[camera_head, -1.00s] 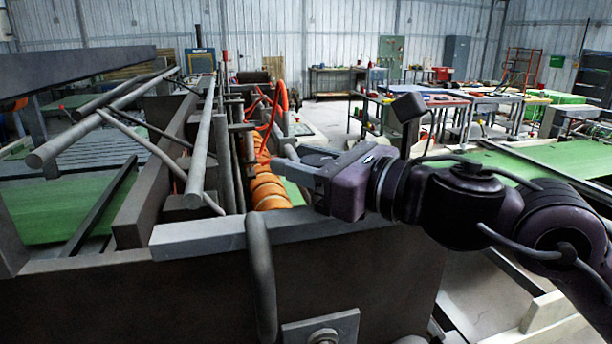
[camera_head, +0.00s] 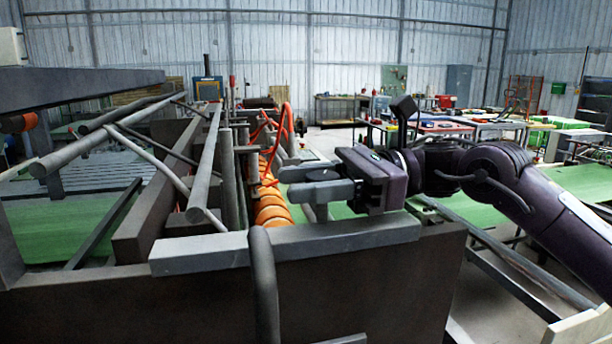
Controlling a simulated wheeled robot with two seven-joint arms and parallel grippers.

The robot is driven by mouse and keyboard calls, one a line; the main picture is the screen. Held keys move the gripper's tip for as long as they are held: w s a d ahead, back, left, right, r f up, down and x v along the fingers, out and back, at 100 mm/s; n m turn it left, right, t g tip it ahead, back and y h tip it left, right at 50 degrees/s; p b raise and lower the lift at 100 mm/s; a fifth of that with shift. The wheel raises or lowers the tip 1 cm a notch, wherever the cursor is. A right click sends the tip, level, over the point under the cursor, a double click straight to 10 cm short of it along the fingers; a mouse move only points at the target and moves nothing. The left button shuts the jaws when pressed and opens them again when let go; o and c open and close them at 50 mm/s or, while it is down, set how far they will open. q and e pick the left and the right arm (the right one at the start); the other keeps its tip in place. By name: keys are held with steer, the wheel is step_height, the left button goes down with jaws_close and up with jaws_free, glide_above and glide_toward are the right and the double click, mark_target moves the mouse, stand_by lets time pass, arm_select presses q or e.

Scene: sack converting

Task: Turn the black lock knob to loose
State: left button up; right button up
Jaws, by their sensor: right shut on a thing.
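My right gripper (camera_head: 300,182) reaches in from the right above the near end of the machine, its grey fingers pointing left. The fingers are shut on a small dark piece (camera_head: 323,175) between them, which I take to be the black lock knob; the gripper hides most of it. Its marking and how far it is turned cannot be seen. A short grey post shows just below the fingers. My left gripper is not in view.
A grey bar (camera_head: 290,246) tops the dark near frame, with a bent grey tube (camera_head: 263,285) rising in front. Orange rings (camera_head: 270,208) and grey rods (camera_head: 205,165) lie left of the gripper. Green belts (camera_head: 575,182) flank the machine.

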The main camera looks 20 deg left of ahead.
steer(key=n+g+h, duration=0.1)
steer(key=g+h, duration=0.1)
steer(key=n+g+h+p, duration=0.1)
steer(key=shift+s+d+r+n, duration=0.1)
steer(key=shift+d+r+n, duration=0.05)
steer(key=shift+r+n, duration=0.15)
steer(key=shift+s+d+f+n+g+h+p, duration=0.15)
steer(key=shift+n+g+h+p, duration=0.3)
steer(key=shift+n+g+h, duration=0.45)
steer(key=shift+d+r+n+g+h+p, duration=0.1)
steer(key=shift+n+g+h+p, duration=0.5)
steer(key=shift+h, duration=0.5)
steer(key=shift+d+n+h, duration=0.1)
steer(key=shift+n+h, duration=0.2)
steer(key=o, duration=1)
steer(key=shift+f, duration=0.1)
steer(key=shift+c, duration=0.2)
steer(key=shift+f, duration=0.15)
